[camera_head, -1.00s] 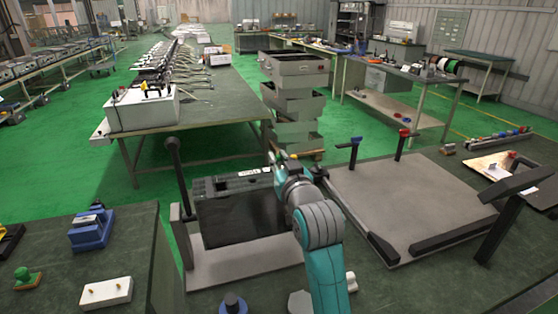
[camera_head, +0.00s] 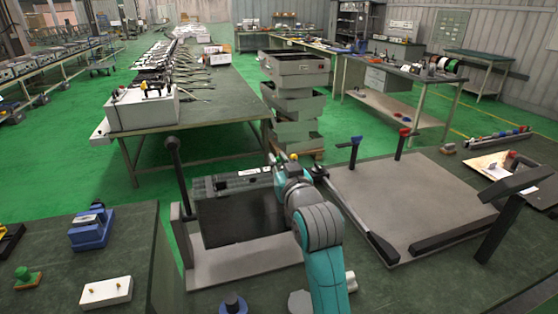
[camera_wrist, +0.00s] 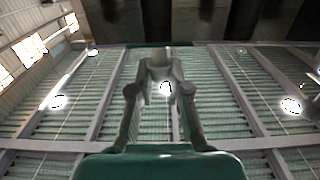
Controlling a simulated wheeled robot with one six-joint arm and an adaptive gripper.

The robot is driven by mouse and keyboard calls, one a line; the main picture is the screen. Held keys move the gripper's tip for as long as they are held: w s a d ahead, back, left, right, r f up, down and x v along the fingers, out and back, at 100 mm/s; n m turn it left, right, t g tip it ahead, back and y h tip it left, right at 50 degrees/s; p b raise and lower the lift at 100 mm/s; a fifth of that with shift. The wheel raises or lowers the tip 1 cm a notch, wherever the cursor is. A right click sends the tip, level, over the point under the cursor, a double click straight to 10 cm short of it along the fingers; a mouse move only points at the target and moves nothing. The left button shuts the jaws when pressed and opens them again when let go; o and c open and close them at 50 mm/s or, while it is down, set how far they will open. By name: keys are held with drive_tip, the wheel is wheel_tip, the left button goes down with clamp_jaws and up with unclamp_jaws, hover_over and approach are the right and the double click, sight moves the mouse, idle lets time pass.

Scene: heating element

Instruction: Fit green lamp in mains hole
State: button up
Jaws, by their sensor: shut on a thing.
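In the wrist view, the two fingers of my gripper (camera_wrist: 160,76) come together on a small thing. Its colour and shape are too unclear to name, and I cannot make out a green lamp there. The dark housing (camera_head: 240,218) with a grey strip of parts along its top stands at the middle of the head view. My wrist is over its right end. My arm hides the fingertips in the head view. No mains hole can be made out, so I cannot tell how the held thing stands to it.
A grey board (camera_head: 410,205) with dark bars and upright posts lies to the right. On the left table are a blue device (camera_head: 91,229), a white block (camera_head: 105,292) and a green knob-like thing (camera_head: 24,275). A dark post (camera_head: 180,180) rises left of the housing.

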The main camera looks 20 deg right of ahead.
drive_tip(key=shift+f, duration=1.5)
drive_tip(key=o, duration=0.8)
drive_tip(key=shift+o, duration=0.2)
drive_tip(key=s, duration=1.2)
